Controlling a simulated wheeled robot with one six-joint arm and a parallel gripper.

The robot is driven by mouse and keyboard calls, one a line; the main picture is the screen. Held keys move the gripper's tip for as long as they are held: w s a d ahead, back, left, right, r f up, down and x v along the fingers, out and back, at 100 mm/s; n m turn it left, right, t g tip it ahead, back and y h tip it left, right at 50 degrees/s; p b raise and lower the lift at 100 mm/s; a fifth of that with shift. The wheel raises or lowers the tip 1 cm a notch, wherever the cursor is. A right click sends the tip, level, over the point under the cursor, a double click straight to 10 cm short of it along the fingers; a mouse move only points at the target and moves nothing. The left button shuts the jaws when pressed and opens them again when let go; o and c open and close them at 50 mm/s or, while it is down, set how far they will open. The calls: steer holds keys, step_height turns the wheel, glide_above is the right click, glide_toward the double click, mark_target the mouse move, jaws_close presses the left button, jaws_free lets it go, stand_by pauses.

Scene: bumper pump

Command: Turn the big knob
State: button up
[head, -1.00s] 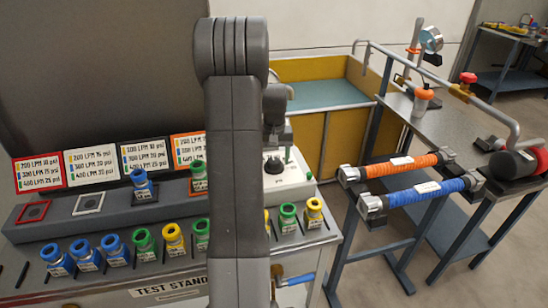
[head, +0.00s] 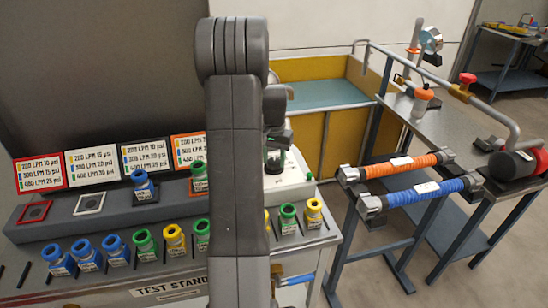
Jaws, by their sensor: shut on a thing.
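The big knob (head: 273,166) is dark and sits on a white panel (head: 294,178) at the right end of the test stand, partly hidden behind my arm. My gripper (head: 276,148) is right over the knob and shut on its top. My arm hides the left side of the gripper and panel, and the fingers are small in the view. I cannot tell which way the knob points.
Several blue, green and yellow fittings (head: 113,246) stand in a row on the test stand. Label cards (head: 92,170) lean behind them. An orange hose (head: 402,166) and a blue hose (head: 425,195) lie to the right, beside a grey bench (head: 440,125).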

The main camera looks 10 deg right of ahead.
mark_target(274, 161)
stand_by(0.3)
steer(key=o, duration=1)
steer(key=shift+c, duration=0.2)
steer(key=shift+r, duration=0.15)
step_height(274, 161, up, 14)
steer(key=shift+f, duration=0.2)
steer(key=shift+f, duration=0.15)
step_height(274, 161, down, 14)
steer(key=shift+r+n, duration=0.2)
steer(key=shift+n, duration=0.1)
